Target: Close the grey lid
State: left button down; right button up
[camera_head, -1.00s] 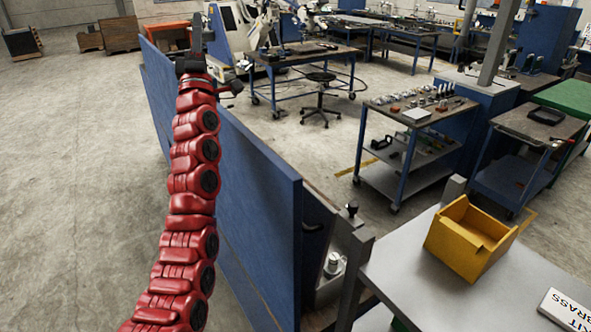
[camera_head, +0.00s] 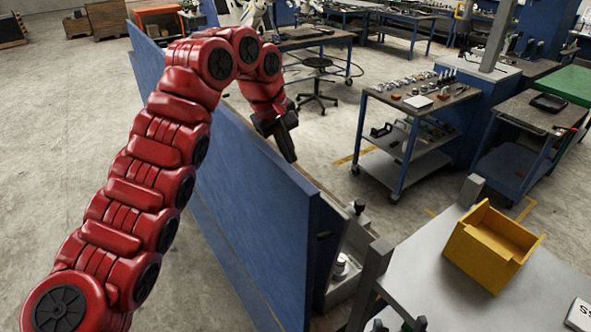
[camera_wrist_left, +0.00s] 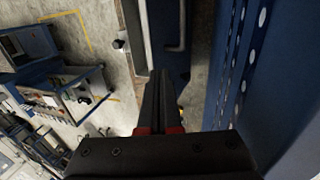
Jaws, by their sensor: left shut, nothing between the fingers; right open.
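My left gripper (camera_head: 288,148) is at the end of the red arm, which bends over the top of the tall blue panel (camera_head: 255,220). Its fingers are shut and empty and point down to the right. In the left wrist view the shut dark fingers (camera_wrist_left: 160,85) point away from the wrist, between a dark-framed grey part (camera_wrist_left: 178,28) and a blue surface with a row of holes (camera_wrist_left: 240,65). I cannot pick out a grey lid with certainty; the blue panel hides much of what is behind it. My right gripper is not in view.
A grey table (camera_head: 440,292) at the lower right holds an open yellow bin (camera_head: 492,246). A grey post and metal fittings (camera_head: 342,268) stand between panel and table. A tool cart (camera_head: 405,130) is farther back. Floor left of the panel is clear.

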pick_arm(q)
jog(key=b+x, duration=0.6)
jog(key=x, duration=0.1)
jog(key=shift+f+b, duration=0.2)
jog(key=shift+b, duration=0.1)
jog(key=shift+w+d+f+p, duration=0.1)
jog(key=shift+d+f+p, duration=0.05)
jog(key=shift+f+p, duration=0.15)
jog(key=shift+w+d+f+p, duration=0.15)
jog(key=shift+f, duration=0.15)
jog(key=shift+d+f, duration=0.15)
jog(key=shift+f, duration=0.35)
